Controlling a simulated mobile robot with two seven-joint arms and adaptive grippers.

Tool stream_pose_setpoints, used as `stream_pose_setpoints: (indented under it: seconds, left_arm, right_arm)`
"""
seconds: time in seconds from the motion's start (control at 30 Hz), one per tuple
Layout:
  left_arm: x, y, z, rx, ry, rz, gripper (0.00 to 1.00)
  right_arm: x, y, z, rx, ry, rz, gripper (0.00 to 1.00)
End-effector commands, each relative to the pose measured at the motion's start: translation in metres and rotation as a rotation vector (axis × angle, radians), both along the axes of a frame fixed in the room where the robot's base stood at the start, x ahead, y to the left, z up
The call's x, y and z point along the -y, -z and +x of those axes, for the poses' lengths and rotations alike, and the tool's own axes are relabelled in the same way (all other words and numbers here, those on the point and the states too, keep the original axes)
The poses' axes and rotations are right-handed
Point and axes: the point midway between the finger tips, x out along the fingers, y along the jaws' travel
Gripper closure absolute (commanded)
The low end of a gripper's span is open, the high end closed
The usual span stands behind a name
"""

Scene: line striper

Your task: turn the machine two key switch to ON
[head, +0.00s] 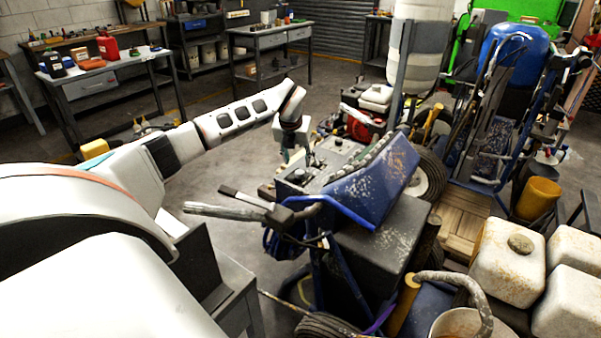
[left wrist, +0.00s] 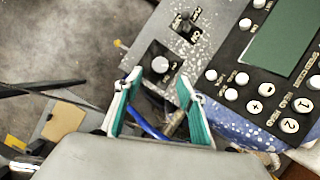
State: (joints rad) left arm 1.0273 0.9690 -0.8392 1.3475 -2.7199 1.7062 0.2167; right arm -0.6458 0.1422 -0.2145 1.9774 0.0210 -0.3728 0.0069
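The line striper's control panel (head: 335,155) is in the middle of the head view. In the left wrist view a black switch plate (left wrist: 153,80) carries a round silver switch (left wrist: 160,65) with small white lettering that I cannot read. A second switch with a dark lever (left wrist: 186,20) sits farther up the panel. My left gripper (left wrist: 158,78) is open, its teal-padded fingers apart on either side of the round switch plate; I cannot tell whether they touch it. In the head view the left gripper (head: 297,155) is over the panel's near left end. My right gripper is not in view.
A dark keypad (left wrist: 265,75) with white buttons and a green screen lies right of the switches. The handlebar (head: 225,210) sticks out left of the machine. A blue sloped cover (head: 372,182) stands right of the panel. Open floor (head: 225,170) lies to the left.

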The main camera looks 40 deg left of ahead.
Motion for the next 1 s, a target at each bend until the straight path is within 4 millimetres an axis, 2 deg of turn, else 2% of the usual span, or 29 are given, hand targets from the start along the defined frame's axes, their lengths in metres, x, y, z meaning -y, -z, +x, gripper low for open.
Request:
stream_pose_setpoints:
  seconds: [0.2,0.4,0.57,0.83,0.87,0.9,1.0]
  left_arm:
    - [-0.005,0.033,0.011,-0.003,-0.001,-0.002,0.6]
    - [-0.01,0.056,0.02,-0.002,-0.001,-0.003,0.6]
    - [-0.012,0.064,0.023,0.0,-0.001,-0.002,0.6]
    - [-0.013,0.064,0.023,0.0,0.0,0.0,0.6]
    - [-0.013,0.064,0.023,0.0,0.0,0.0,0.65]
    - [-0.013,0.064,0.023,0.0,0.0,0.0,0.76]
    - [-0.013,0.064,0.023,0.0,0.0,0.0,0.99]
  right_arm:
    - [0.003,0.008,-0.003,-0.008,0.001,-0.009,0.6]
    - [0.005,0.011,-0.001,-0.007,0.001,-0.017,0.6]
    - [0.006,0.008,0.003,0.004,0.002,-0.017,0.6]
    - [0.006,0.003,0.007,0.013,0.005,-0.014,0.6]
    - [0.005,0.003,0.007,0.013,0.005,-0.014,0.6]
    - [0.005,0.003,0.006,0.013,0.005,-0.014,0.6]
    - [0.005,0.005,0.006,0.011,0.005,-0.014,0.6]
